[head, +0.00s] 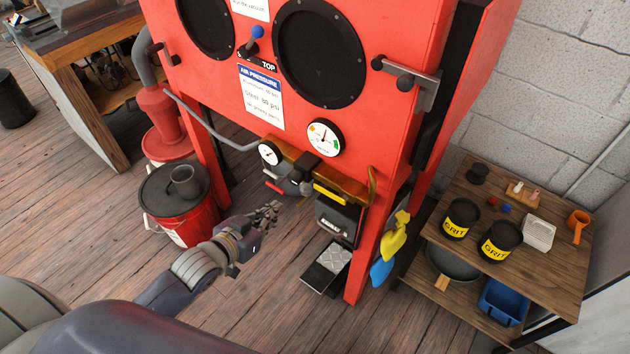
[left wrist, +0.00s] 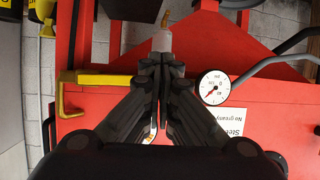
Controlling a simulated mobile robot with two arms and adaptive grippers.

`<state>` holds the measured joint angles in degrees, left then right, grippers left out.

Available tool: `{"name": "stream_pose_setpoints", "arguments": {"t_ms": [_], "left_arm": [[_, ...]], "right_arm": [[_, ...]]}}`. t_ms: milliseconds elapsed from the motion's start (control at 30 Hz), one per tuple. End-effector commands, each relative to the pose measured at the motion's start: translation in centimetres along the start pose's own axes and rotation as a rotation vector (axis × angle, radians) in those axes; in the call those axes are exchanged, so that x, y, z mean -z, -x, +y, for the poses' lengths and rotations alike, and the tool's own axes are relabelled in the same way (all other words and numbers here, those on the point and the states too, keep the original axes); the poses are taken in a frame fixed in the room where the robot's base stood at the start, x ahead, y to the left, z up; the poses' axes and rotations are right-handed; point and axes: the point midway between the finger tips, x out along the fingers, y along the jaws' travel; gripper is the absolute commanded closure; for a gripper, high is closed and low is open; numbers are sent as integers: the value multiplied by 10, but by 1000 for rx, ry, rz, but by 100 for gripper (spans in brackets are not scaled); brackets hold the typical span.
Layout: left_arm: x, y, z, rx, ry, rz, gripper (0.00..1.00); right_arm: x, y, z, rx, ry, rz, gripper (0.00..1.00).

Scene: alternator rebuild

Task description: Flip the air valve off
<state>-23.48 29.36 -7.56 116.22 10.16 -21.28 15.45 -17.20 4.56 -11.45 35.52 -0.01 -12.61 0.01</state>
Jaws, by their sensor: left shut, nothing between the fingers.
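The red blast cabinet (head: 350,95) fills the middle of the head view. Under its front edge, by the small pressure gauge (head: 268,153), is a grey fitting with a small red lever (head: 273,187), which looks like the air valve. I cannot tell its setting. My left gripper (head: 273,208) is shut and empty, just below and in front of that lever, apparently apart from it. In the left wrist view, the shut fingers (left wrist: 161,62) point toward a pale cylinder with a brass end (left wrist: 162,40); the gauge (left wrist: 213,87) is to their right. My right gripper is not in view.
A yellow bar (head: 328,193) and a black pedal unit (head: 327,266) are right of my gripper. A red bucket (head: 180,205) stands left. A wooden shelf (head: 540,255) with grit tubs stands right.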

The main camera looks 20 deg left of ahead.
Motion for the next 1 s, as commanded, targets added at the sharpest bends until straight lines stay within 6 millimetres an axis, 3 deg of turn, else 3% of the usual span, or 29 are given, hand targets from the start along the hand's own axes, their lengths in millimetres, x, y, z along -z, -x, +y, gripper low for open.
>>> {"name": "stream_pose_setpoints", "arguments": {"t_ms": [33,100,300,433,767,1000], "left_arm": [[24,8,9,-23,-6,35,100],[49,18,20,-50,-9,76,100],[95,40,43,-106,-12,149,100],[105,45,48,-120,-13,165,100],[106,46,49,-121,-13,167,100],[109,32,50,-120,-12,168,100]], "right_arm": [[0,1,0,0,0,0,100],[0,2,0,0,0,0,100],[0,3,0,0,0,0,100],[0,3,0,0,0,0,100],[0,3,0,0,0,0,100],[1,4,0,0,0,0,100]]}}
